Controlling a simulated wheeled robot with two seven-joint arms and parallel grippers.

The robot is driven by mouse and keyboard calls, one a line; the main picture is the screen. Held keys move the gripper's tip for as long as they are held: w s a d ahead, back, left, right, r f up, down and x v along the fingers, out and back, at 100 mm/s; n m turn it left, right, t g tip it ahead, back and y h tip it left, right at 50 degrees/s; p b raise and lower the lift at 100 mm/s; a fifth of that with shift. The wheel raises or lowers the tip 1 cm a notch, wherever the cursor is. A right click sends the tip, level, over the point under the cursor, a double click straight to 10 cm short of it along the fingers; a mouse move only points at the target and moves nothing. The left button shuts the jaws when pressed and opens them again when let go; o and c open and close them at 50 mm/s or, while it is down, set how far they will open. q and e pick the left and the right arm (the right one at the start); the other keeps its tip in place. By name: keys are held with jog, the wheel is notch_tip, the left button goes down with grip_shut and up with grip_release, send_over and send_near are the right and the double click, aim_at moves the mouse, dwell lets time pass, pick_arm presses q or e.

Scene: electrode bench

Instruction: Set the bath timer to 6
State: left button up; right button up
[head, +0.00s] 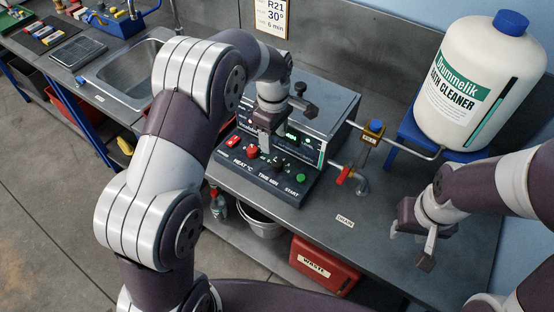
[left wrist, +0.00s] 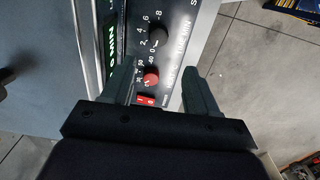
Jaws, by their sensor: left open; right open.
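The bath (head: 315,105) is a grey box on the bench with a sloped black control panel (head: 258,176). The panel has a red heat knob (head: 251,152), a black time knob (head: 279,163) and a green start button (head: 301,178). In the left wrist view the black time knob (left wrist: 158,36) sits beyond my fingertips, by a printed scale; its pointer is too small to read. The red knob (left wrist: 151,77) appears between the fingers. My left gripper (head: 265,145) is open over the panel, holding nothing; it shows in the wrist view (left wrist: 160,68). My right gripper (head: 418,240) is open and empty over the bench's right part.
A card (head: 272,17) reads R21, 30°, 6 min. A lit green display (head: 292,136) is above the knobs. A red-handled tap (head: 345,175) and a large white cleaner bottle (head: 480,80) stand to the right. A sink (head: 130,70) is at the left.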

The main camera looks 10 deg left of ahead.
aim_at(278, 162)
pick_arm(q)
jog(key=f, duration=0.2)
jog(key=d+f+p, duration=0.1)
jog(key=f, duration=0.3)
jog(key=shift+d+f+p, duration=0.15)
jog(key=shift+d+p, duration=0.1)
jog(key=shift+p, duration=0.1)
jog(key=f, duration=0.3)
jog(key=shift+a+f+p, duration=0.25)
jog(key=shift+a+p, duration=0.05)
jog(key=shift+a, duration=0.1)
jog(key=shift+d, duration=0.2)
jog(key=c, duration=1)
jog(key=shift+c, duration=0.2)
pick_arm(e)
jog(key=shift+d+r, duration=0.3)
jog(key=shift+r, duration=0.3)
jog(key=shift+d+r, duration=0.25)
jog(key=shift+r, duration=0.3)
